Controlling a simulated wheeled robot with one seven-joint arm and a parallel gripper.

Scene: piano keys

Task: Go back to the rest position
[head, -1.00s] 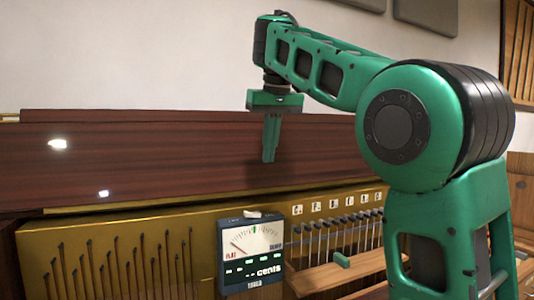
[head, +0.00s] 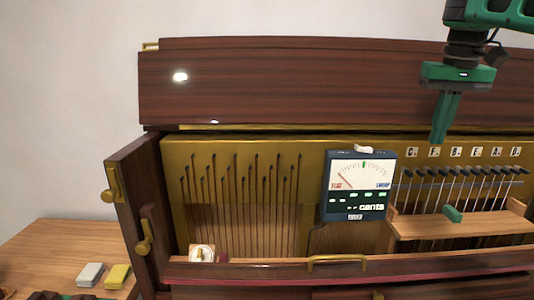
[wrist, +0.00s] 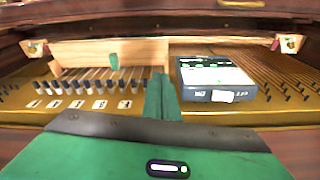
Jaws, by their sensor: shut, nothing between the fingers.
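My gripper (head: 440,138) is green and points down in front of the dark wood panel of the piano, at the upper right of the head view. Its two fingers are together with nothing between them. In the wrist view my gripper (wrist: 163,82) shows shut at the centre, above the gold piano frame. The fingertips look apart from the tuning pins and the meter. The rest position itself is not marked in either view.
A blue tuning meter (head: 357,186) stands on the gold plate (head: 180,160). Right of it are labelled tuning pins (head: 460,175) and a wooden shelf (head: 450,228) with a small green piece (head: 453,214). A side table (head: 60,255) holds a white block and a yellow block.

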